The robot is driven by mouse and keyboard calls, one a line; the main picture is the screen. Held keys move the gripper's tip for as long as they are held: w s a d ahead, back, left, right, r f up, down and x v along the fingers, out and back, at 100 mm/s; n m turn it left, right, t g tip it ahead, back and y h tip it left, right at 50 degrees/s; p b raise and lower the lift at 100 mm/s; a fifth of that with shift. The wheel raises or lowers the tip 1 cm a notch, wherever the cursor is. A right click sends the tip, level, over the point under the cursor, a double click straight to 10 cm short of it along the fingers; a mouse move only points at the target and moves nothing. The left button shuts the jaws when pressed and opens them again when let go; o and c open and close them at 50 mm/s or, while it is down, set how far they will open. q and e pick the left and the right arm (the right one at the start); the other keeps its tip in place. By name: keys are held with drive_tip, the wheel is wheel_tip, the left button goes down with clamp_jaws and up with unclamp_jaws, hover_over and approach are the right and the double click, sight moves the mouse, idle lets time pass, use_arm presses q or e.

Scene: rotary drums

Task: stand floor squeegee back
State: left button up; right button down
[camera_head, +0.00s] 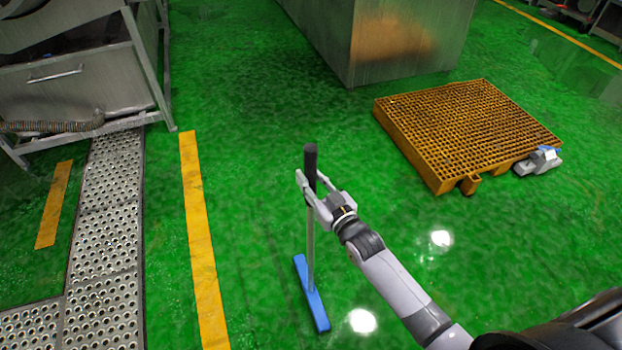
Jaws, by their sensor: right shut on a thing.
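The floor squeegee stands upright in the middle of the head view. It has a black grip (310,160), a thin grey pole (310,245) and a blue head (312,293) low at the green floor. I cannot tell whether the head touches the floor. My right gripper (309,188) is shut on the squeegee at the lower part of the black grip, one finger on each side. My left gripper does not show.
An orange grated pallet (470,130) lies at the right, with a small grey and blue object (540,160) at its corner. A large metal tank (390,40) stands behind. Perforated metal plates (108,225) and yellow floor lines (200,240) run at the left. Green floor around the squeegee is clear.

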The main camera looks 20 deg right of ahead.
drive_tip(key=shift+r, duration=0.1)
drive_tip(key=c, duration=1.8)
unclamp_jaws()
drive_tip(key=shift+f, duration=0.25)
drive_tip(key=o, duration=0.5)
drive_tip(key=shift+r, duration=0.1)
